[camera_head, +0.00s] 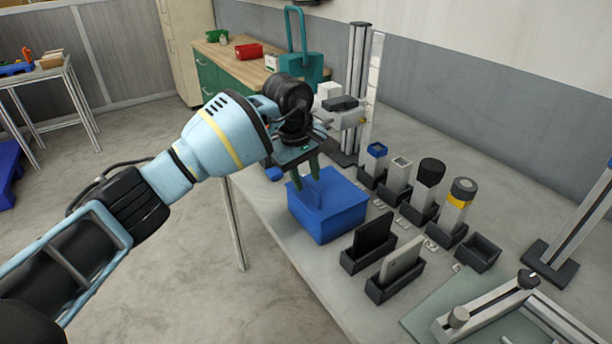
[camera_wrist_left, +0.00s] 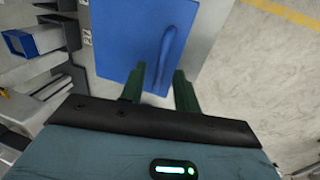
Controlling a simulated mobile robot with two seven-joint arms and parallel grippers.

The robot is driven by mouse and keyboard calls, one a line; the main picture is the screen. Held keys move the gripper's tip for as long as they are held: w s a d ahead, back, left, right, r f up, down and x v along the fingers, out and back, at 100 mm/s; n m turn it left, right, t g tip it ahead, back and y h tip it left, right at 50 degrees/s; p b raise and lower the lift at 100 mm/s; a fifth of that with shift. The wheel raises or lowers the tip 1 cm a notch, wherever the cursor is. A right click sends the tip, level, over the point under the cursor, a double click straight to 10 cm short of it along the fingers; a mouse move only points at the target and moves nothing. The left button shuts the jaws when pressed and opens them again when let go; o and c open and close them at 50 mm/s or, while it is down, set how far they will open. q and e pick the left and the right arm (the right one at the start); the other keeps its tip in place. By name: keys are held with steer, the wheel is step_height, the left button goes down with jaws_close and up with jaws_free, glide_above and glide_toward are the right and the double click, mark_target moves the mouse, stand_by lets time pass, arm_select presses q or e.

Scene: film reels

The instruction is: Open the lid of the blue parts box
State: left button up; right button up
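The blue parts box (camera_head: 328,212) stands on the grey table with its lid closed. Its blue top and a raised blue handle bar (camera_wrist_left: 168,50) show in the left wrist view. My left gripper (camera_head: 305,180) is just above the lid, pointing down, with its two dark green fingers apart. In the left wrist view the left gripper (camera_wrist_left: 160,82) is open and empty, its fingertips near one end of the handle. I cannot tell whether they touch the lid. My right gripper is not in view.
Several holders with upright square and round posts (camera_head: 397,180) stand right of the box. Two dark stands (camera_head: 369,257) with flat plates are in front of it. A tall metal post (camera_head: 358,80) rises behind.

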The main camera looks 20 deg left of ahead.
arm_select(q)
steer(key=shift+f, duration=0.25)
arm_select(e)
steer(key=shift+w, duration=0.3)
arm_select(q)
jaws_close()
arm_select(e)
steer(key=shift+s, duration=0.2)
arm_select(q)
steer(key=shift+r, duration=0.1)
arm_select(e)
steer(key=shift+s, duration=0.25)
